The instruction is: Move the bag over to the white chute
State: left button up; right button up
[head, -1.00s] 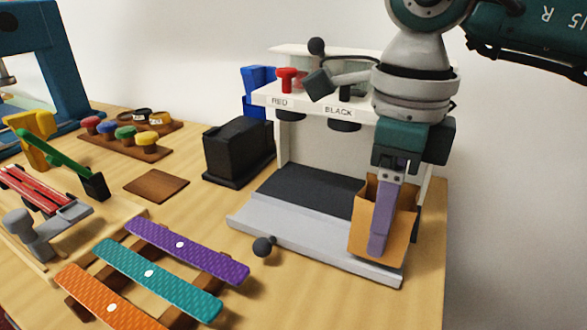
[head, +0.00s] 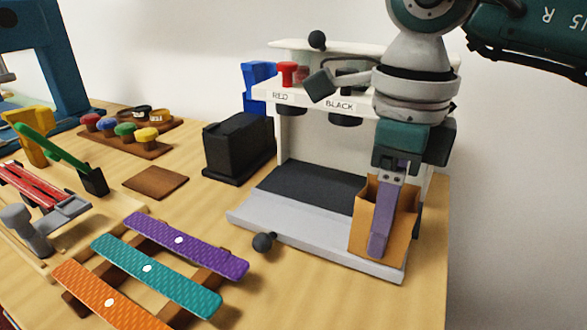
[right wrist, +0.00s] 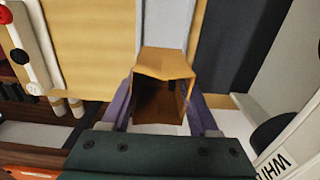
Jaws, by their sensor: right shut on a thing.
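The bag (head: 401,238), an open-topped tan paper bag, stands at the right end of the dispenser's pale front ledge. My right gripper (head: 380,246) is shut on it, with a purple finger over its front. The right wrist view shows the bag (right wrist: 163,62) between both purple fingers, its mouth open and its inside dark. The white chute is hidden behind my right arm in the head view. In the right wrist view, a dark round chute (right wrist: 275,130) shows at lower right beside a partly cut-off label (right wrist: 273,165) reading "WHI". My left gripper is not in view.
The dispenser's shelf carries labels RED (head: 281,96) and BLACK (head: 340,105). A black box (head: 237,147) stands left of it. A dark ball (head: 263,242) sits at the ledge's front edge. Purple, teal and orange strips (head: 155,275) lie at front left. The table's right edge is close to the bag.

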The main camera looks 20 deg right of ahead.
jog(key=shift+f, duration=0.25)
jog(key=o, duration=1.5)
notch_tip(320, 180, up, 10)
